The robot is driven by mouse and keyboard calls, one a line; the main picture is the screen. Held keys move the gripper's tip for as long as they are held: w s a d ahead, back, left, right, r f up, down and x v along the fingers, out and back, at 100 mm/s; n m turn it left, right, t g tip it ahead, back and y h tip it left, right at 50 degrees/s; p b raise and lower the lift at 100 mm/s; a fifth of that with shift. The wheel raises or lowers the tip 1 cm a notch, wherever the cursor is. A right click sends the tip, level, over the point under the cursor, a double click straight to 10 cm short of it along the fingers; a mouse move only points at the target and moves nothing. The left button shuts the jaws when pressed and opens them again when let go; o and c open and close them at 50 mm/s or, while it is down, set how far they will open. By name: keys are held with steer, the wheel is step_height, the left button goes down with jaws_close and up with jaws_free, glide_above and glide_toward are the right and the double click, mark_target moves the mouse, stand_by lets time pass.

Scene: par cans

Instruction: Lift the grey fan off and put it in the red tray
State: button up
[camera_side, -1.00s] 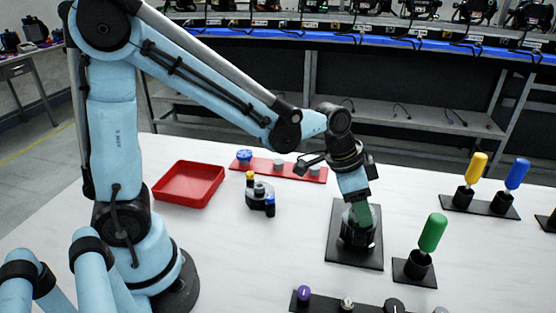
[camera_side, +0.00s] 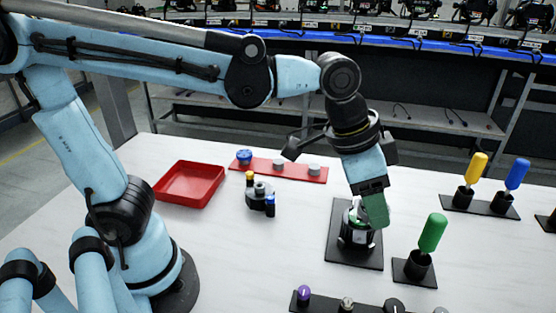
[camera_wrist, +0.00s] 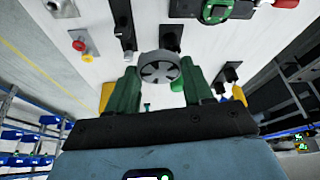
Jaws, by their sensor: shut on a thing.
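My gripper (camera_side: 375,208) has green fingers and is over the right part of the black base plate (camera_side: 343,255), close above the dark can body (camera_side: 355,237). In the wrist view, my gripper (camera_wrist: 152,88) is shut on the grey fan (camera_wrist: 159,68), a round piece with spokes between the fingers. The fan is largely hidden by the fingers in the side view. The can body shows pale and green parts at its open top. The red tray (camera_side: 190,184) lies at the left of the table and is empty.
A green-handled tool (camera_side: 432,234) stands right of the plate. Yellow (camera_side: 477,167) and blue (camera_side: 516,174) handled tools stand farther right. A small black holder (camera_side: 260,194) and a red strip (camera_side: 297,172) with round pieces lie between the plate and tray.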

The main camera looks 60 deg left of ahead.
steer(key=shift+s+d+r, duration=0.45)
steer(key=shift+r, duration=1.45)
